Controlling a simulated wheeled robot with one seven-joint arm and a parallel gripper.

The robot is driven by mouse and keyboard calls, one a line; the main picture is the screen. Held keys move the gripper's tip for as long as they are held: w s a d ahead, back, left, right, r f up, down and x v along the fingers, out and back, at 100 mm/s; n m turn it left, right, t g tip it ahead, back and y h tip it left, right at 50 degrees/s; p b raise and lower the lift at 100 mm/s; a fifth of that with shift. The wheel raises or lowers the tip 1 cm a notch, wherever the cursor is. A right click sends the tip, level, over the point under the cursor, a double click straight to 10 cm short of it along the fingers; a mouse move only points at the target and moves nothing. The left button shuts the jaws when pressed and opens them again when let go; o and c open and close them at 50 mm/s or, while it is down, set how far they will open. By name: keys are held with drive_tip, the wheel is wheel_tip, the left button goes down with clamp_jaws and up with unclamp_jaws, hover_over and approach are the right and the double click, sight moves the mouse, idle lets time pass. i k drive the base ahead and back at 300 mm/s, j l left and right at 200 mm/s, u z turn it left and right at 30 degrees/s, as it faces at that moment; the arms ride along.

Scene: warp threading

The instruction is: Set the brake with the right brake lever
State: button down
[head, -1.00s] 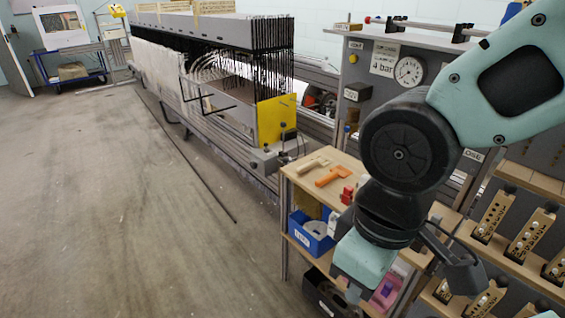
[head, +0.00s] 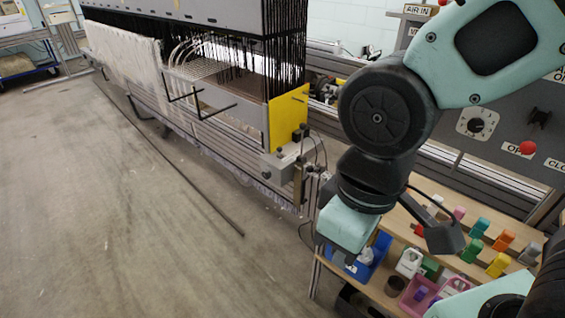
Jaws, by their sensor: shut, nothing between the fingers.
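The warp machine's near right end has a yellow end plate (head: 288,118) and a grey block (head: 290,158) below it. An upright dark lever-like part (head: 299,185) stands at this end, with small knobs and a thin cable beside it. I take it for the right brake lever, but it is too small to be sure or to tell its setting. My arm's teal wrist (head: 347,226) is close to the right of this part in the picture, apparently apart from it.
A wooden shelf unit (head: 455,262) with coloured pieces and bins stands close below and right of my arm. A grey panel (head: 482,98) with a dial and red knobs is behind. A long dark rod (head: 185,165) lies along the floor; the floor at left is clear.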

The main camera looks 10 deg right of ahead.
sight(310, 168)
drive_tip(key=i+j, duration=0.4)
drive_tip(key=i+j+z, duration=0.1)
drive_tip(key=i+j, duration=0.25)
drive_tip(key=j, duration=0.15)
